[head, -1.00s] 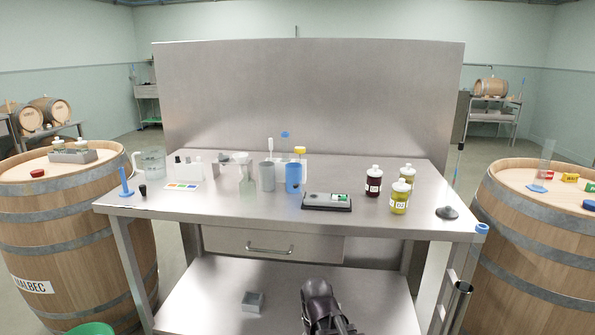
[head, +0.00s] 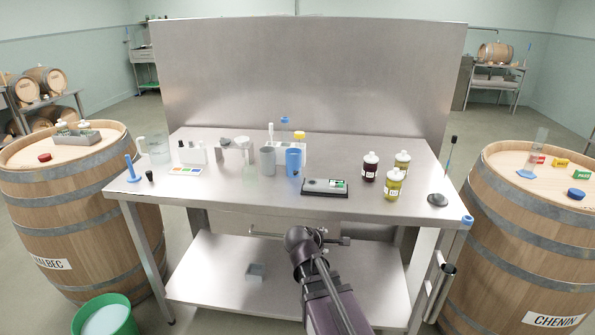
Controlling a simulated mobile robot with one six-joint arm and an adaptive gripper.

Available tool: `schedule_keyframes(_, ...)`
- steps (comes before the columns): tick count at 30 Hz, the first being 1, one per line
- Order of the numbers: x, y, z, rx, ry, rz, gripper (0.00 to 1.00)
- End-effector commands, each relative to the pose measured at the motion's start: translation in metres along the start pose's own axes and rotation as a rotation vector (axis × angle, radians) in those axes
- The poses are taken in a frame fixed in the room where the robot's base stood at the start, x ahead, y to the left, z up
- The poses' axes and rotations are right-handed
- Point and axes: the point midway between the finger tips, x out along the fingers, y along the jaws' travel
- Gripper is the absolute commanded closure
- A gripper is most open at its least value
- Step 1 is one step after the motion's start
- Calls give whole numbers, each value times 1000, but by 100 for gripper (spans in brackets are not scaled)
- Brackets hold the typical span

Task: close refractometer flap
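A small grey device with a green-and-white end (head: 322,184), which looks like the refractometer, lies on a dark flat base (head: 318,193) near the front middle of the steel table. Its flap is too small to make out, so I cannot tell its angle. My dark arm rises from the bottom of the head view, and its end (head: 305,240) is in front of the table edge, below and nearer than the device. It is apart from the device. The fingers cannot be made out.
Blue cup (head: 294,162) and grey cup (head: 267,161) stand left of the device. Capped bottles, one dark red (head: 369,168) and two yellow (head: 393,185), stand right. A drawer handle (head: 265,233) is under the tabletop. Barrels flank the steel table (head: 240,204).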

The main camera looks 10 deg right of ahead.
Motion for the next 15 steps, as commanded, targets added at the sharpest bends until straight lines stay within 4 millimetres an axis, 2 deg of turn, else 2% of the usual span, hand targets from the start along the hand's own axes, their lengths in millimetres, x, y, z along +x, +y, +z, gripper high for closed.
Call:
schedule_keyframes(3,-4,32,-6,-274,-42,153,34)
schedule_keyframes(9,-20,80,-24,-756,-162,390,34)
schedule_keyframes(15,-44,117,-51,-1213,-329,580,34)
